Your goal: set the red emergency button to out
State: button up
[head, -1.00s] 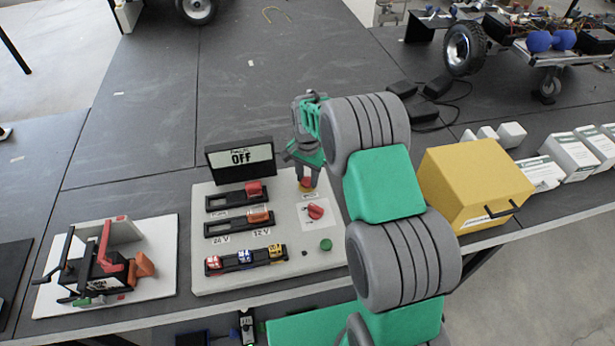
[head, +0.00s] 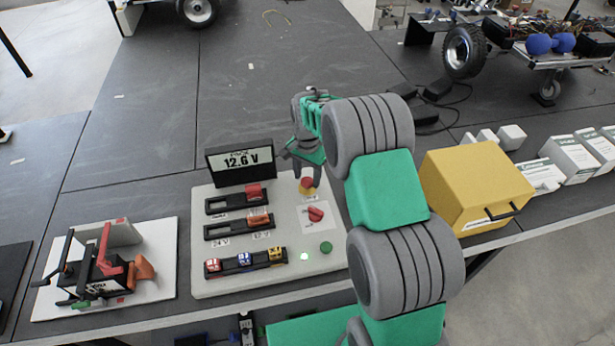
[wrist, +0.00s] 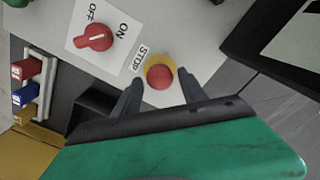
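The red emergency button (head: 307,183) sits on a yellow base at the upper right of the light grey panel (head: 206,278). In the wrist view the red button (wrist: 160,77) is beside the STOP label, between and just beyond my fingertips. My gripper (wrist: 161,80) is open, with a finger on either side of the button; I cannot tell whether they touch it. In the head view my gripper (head: 304,170) is just above the button.
A red rotary knob (head: 315,214) with ON and OFF marks is close to the button. Sliders, several coloured switches and a green button (head: 326,247) share the panel. A yellow box (head: 475,185) stands to the right, a clamp device (head: 105,265) to the left.

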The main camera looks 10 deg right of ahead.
aim_at(307, 180)
jog(key=shift+o, duration=0.8)
jog(key=shift+f, duration=0.1)
notch_tip(307, 180, up, 8)
jog(key=shift+f+b, duration=0.1)
jog(key=shift+b, duration=0.75)
